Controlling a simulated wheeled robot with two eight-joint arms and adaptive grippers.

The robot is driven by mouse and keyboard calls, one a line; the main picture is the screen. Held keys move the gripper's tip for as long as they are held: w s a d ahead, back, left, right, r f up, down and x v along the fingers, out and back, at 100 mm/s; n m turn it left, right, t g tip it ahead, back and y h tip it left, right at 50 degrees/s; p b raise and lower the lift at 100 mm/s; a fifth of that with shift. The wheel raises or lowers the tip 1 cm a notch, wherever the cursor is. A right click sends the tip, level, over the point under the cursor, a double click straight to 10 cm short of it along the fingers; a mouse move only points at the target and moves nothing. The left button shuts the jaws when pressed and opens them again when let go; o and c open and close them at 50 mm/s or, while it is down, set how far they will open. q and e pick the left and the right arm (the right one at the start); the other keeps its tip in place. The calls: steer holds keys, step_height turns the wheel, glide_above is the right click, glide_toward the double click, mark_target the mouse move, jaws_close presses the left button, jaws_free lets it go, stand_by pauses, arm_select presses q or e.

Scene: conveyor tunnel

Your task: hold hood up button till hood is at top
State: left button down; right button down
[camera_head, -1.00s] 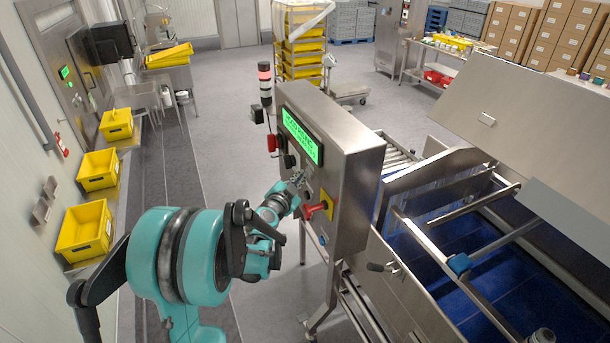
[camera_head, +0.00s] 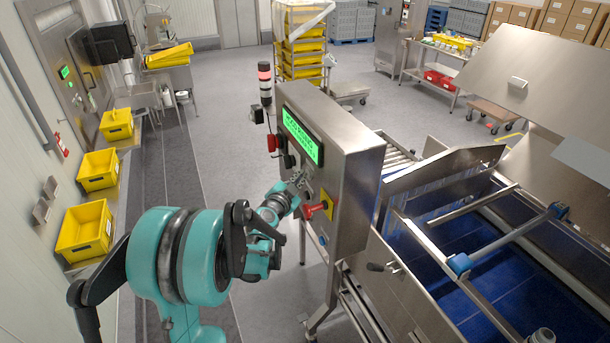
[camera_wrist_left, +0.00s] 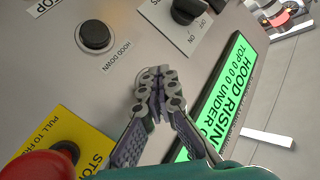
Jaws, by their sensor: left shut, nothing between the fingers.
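My left gripper (camera_head: 300,181) is shut and empty, its fingertips against the face of the steel control box (camera_head: 358,190). In the left wrist view the closed fingertips (camera_wrist_left: 158,82) cover the spot they press, so the button under them is mostly hidden. A black button (camera_wrist_left: 95,36) labelled HOOD DOWN sits apart from the fingers. The green display (camera_wrist_left: 222,105) reads HOOD RISING; it also shows in the head view (camera_head: 301,137). The steel hood (camera_head: 560,100) is raised and tilted over the blue conveyor (camera_head: 450,285). My right gripper is not in view.
A red stop knob (camera_wrist_left: 42,165) on a yellow plate (camera_wrist_left: 85,140) is close to the fingers. A black selector knob (camera_wrist_left: 186,10) is above them. A red and white stack light (camera_head: 265,85) stands behind the box. Yellow bins (camera_head: 85,228) line the left wall.

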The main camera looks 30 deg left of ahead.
arm_select(q)
steer(key=shift+s+a, duration=0.6)
steer(key=shift+s, duration=0.15)
steer(key=shift+s+a+b, duration=0.55)
steer(key=shift+s+a, duration=1.05)
steer(key=shift+s, duration=0.3)
